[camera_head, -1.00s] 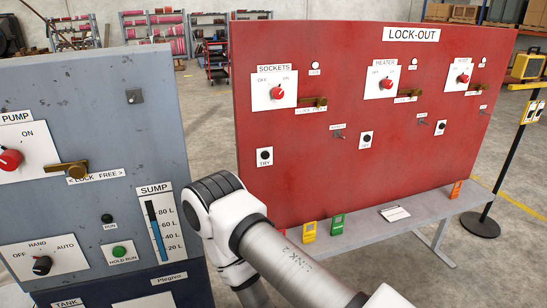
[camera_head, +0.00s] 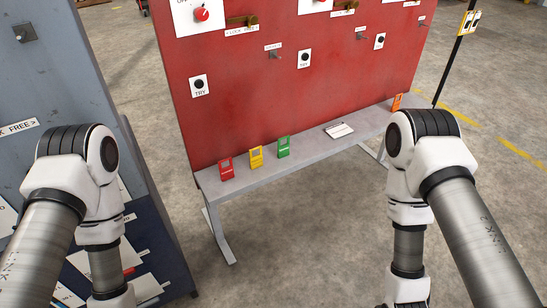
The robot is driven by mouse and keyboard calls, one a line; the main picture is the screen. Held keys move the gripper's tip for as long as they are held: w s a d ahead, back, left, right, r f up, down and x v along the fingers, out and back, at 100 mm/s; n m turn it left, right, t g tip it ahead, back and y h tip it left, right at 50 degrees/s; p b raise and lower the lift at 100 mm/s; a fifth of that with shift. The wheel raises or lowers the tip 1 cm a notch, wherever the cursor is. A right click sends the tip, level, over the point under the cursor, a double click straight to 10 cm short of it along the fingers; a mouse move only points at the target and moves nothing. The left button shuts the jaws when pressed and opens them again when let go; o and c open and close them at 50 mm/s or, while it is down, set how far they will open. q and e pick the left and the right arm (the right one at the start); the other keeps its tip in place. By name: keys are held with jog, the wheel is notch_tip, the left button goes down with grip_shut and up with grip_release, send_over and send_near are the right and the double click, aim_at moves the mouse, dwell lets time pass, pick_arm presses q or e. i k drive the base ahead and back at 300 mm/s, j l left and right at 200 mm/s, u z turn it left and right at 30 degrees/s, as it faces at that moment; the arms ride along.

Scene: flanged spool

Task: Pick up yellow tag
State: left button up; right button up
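The yellow tag (camera_head: 256,157) stands upright on the grey shelf (camera_head: 230,190) below the red lock-out panel. It is between a red tag (camera_head: 226,168) on its left and a green tag (camera_head: 283,147) on its right, with small gaps. My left arm comes in at the lower left and my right arm at the lower right. Both arms are well apart from the tag. Neither gripper's fingertips show; both run out of the bottom of the view.
An orange tag (camera_head: 397,102) stands at the shelf's right end. A white card (camera_head: 339,130) lies on the shelf. The red panel (camera_head: 235,110) rises behind the shelf. A grey-blue cabinet (camera_head: 80,60) stands at the left. The floor in front of the shelf is clear.

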aim_at(256, 161)
jog(key=i+l+u, duration=0.85)
jog(key=u, duration=0.45)
